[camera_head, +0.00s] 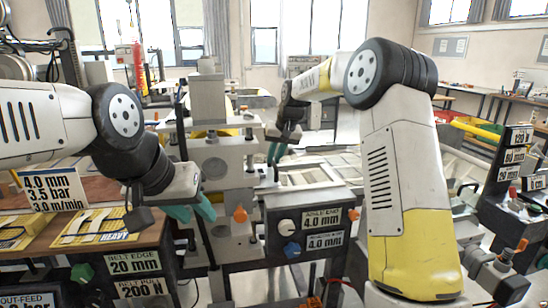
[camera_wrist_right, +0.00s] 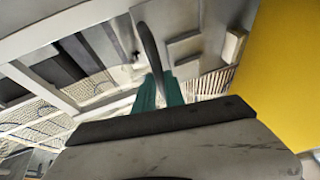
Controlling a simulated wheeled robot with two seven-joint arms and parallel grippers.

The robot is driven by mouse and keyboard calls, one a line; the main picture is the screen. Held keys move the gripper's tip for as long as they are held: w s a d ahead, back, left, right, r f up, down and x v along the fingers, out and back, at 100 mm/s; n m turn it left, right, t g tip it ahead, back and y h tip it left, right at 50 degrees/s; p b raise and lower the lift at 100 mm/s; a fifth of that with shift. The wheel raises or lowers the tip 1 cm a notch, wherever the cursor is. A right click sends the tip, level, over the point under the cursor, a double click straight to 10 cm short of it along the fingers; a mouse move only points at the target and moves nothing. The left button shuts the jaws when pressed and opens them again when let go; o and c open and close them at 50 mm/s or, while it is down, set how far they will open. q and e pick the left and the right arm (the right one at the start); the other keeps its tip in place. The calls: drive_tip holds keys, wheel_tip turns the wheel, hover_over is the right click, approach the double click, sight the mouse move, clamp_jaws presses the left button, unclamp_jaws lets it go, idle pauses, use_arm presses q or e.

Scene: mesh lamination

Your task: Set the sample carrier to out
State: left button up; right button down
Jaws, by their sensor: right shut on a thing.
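My right gripper (camera_head: 275,155) reaches down beside the right side of the machine's upright press frame (camera_head: 208,110). In the right wrist view, its teal fingers (camera_wrist_right: 160,92) are shut on a dark, thin, curved handle (camera_wrist_right: 148,45). I cannot tell for certain whether this handle belongs to the sample carrier; the carrier is not clearly identifiable. A pale framed structure with dark slots (camera_wrist_right: 85,58) lies beyond the fingers. My left gripper (camera_head: 194,211) hangs at the front left of the press frame, its teal fingers apart with nothing visible between them.
A control panel (camera_head: 305,217) with a white and a blue knob stands at centre front. A wooden bench (camera_head: 140,240) with label cards is at left. A rack of dark labelled plates (camera_head: 510,170) stands at right. An orange knob (camera_head: 240,215) sticks out near the left gripper.

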drive_tip(key=w+d, duration=0.2)
drive_tip(key=d, duration=0.9)
drive_tip(key=w+d, duration=0.2)
drive_tip(key=d, duration=0.9)
drive_tip(key=shift+w, duration=0.15)
drive_tip(key=shift+d, duration=0.15)
drive_tip(key=c, duration=1.4)
unclamp_jaws()
drive_tip(key=v, duration=0.7)
drive_tip(key=shift+r, duration=0.4)
